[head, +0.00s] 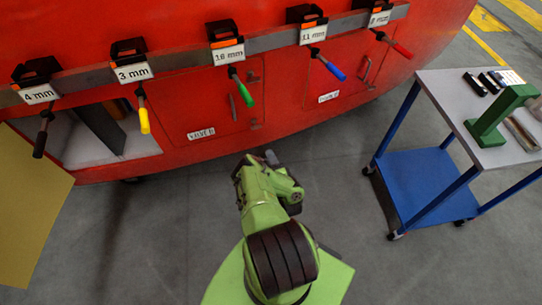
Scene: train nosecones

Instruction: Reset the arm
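My green arm (265,200) stands in the lower middle of the head view, over the grey floor. It is folded close to my base. My gripper (268,158) seems to be the dark part at the arm's far end, short of the red nosecone (190,90). It is small and seen from behind, so I cannot tell whether it is open or shut. I see nothing held in it.
A grey rail (182,62) holds several labelled black holders with coloured-handled tools. Below are closed doors and an open compartment (100,135) at left, with a yellow panel (30,205). A blue cart (425,185) stands right, bearing a green object (490,122). Floor between is clear.

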